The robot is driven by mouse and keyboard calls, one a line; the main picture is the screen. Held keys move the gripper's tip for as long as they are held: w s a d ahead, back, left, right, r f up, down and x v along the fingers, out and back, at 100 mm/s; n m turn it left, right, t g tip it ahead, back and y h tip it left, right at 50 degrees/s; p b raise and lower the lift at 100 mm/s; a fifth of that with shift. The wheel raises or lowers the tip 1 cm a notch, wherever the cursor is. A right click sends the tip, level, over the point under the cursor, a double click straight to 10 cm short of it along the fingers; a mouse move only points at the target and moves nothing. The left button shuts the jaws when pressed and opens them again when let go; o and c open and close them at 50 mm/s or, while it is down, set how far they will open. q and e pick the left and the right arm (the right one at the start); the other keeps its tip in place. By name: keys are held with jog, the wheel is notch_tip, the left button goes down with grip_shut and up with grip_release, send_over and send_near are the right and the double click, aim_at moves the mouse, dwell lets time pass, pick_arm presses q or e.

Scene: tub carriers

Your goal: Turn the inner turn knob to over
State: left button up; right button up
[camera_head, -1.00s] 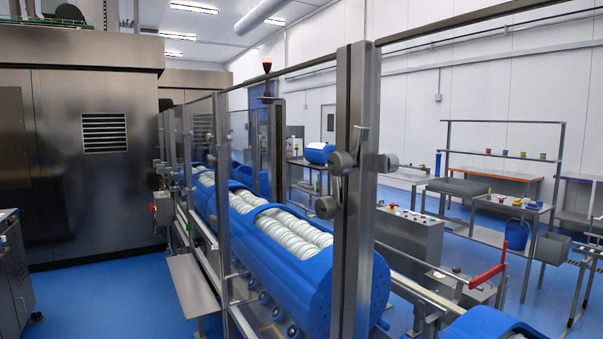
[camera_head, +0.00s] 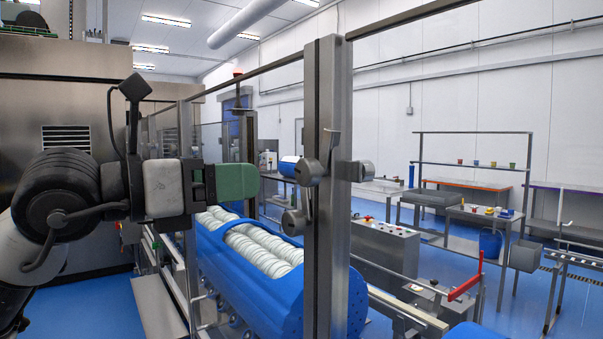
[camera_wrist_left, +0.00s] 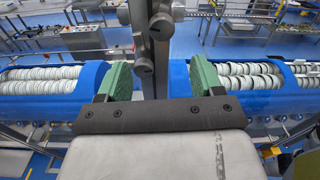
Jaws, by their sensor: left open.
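A grey steel post (camera_head: 326,270) stands upright in the middle of the head view. It carries round grey turn knobs: an upper one (camera_head: 308,172) and a lower one (camera_head: 295,222) on its left side, and another knob (camera_head: 362,171) on its right. I cannot tell from labels which is the inner one. My left gripper (camera_head: 238,181) is level with the upper knob, to its left and apart from it. Nothing is held.
A blue tub carrier (camera_head: 235,275) with rows of white items lies behind the post. A thin rail (camera_head: 270,65) runs from the post top. A red lever (camera_head: 466,276) and a grey control box (camera_head: 385,247) stand to the right. Blue floor lies beyond.

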aim_at(301, 170)
pick_arm(q)
jog(key=p+x, duration=0.1)
jog(key=x, duration=0.2)
jog(key=p+x, duration=0.2)
jog(key=x, duration=0.1)
jog(key=p+x, duration=0.1)
jog(key=x, duration=0.2)
jog(key=shift+s+d+r+p, duration=0.1)
jog(key=shift+d+r+p, duration=0.1)
jog(key=shift+r+p, duration=0.2)
jog(key=shift+w+d+f, duration=0.15)
jog(key=shift+w+d, duration=0.25)
jog(key=shift+d, duration=0.05)
